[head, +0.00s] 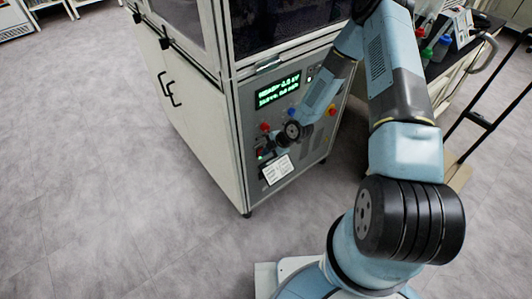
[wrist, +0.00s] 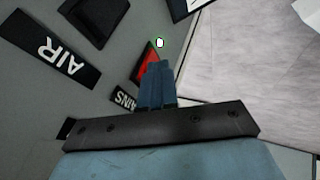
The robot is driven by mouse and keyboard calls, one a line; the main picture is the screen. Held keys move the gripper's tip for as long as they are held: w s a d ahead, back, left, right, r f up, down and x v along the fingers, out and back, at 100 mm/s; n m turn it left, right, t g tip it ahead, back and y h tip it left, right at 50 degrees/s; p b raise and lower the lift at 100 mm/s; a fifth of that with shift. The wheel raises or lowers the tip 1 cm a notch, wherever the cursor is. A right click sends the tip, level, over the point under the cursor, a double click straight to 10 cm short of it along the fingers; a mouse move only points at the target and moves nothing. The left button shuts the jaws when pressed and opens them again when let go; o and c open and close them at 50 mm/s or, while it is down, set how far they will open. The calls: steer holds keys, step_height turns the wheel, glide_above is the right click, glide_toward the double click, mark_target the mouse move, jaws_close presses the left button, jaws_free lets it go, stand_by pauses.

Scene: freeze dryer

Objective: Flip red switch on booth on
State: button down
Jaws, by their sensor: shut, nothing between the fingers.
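The red switch (wrist: 146,58) is on the grey panel of the booth (head: 238,110). In the wrist view it shows as a red rocker with a dark edge, partly covered by my fingers. A small red spot by my fingertips in the head view is too small to read clearly. My gripper (wrist: 155,66) is shut and empty, with its fingertips right at the switch's lower right part. I cannot tell whether they touch it. My gripper also shows in the head view (head: 268,149), low at the panel's left side. The switch's position is not clear.
A white and green indicator (wrist: 159,42) sits beside the switch. An AIR label (wrist: 62,62) and a black switch (wrist: 97,15) are to its left. The panel has a lit green display (head: 278,90), a red button (head: 265,127) and a white card (head: 277,169). Open floor lies left.

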steer(key=s+d+r, duration=0.6)
steer(key=d, duration=0.3)
steer(key=shift+r, duration=0.15)
stand_by(0.6)
